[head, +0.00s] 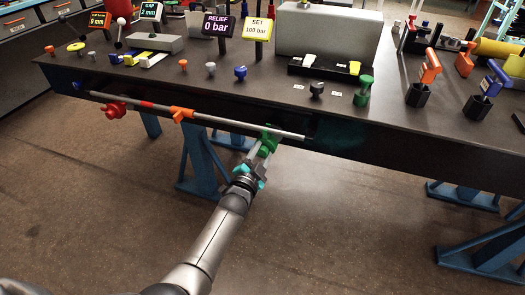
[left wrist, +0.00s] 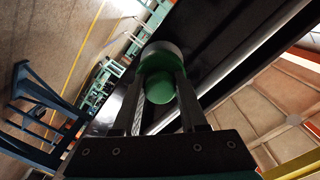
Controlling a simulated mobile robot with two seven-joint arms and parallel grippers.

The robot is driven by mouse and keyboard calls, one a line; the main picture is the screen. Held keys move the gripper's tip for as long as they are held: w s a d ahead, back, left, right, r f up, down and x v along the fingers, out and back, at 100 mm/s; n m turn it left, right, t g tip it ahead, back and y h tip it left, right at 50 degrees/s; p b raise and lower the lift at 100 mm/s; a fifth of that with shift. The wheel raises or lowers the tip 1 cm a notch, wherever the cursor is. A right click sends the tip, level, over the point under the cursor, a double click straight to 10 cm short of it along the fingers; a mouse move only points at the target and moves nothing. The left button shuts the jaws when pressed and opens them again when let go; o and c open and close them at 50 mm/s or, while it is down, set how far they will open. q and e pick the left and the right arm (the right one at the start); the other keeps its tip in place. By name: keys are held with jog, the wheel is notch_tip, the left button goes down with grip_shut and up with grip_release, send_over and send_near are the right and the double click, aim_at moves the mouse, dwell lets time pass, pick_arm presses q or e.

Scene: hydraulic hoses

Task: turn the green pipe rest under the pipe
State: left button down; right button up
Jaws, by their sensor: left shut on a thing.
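The light grey pipe (head: 225,124) runs along the table's front face, sloping down to the right. The green pipe rest (head: 267,141) is near the pipe's right end. My left arm reaches up from below, and my left gripper (head: 260,156) is shut on the green rest. In the left wrist view the rest's round green part (left wrist: 160,88) sits between the two fingertips, with the pipe (left wrist: 255,58) passing to the right. How far the rest is turned under the pipe is not clear. My right gripper is not in view.
An orange rest (head: 181,115) and a red rest (head: 115,109) are farther left along the pipe. The dark table (head: 390,126) carries knobs, displays and several handles. Blue trestle legs (head: 205,165) stand below. The floor in front is clear.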

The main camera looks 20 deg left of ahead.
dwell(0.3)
pick_arm(q)
jog(key=shift+c, duration=2.2)
grip_release()
jog(key=shift+s, duration=0.15)
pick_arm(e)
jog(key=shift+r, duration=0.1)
pick_arm(q)
jog(key=shift+s, duration=0.2)
jog(key=s+p, duration=0.5)
jog(key=s, duration=0.9)
jog(key=shift+s+a+r+p, duration=0.25)
jog(key=shift+s+r+p, duration=0.05)
jog(key=shift+r+p, duration=0.05)
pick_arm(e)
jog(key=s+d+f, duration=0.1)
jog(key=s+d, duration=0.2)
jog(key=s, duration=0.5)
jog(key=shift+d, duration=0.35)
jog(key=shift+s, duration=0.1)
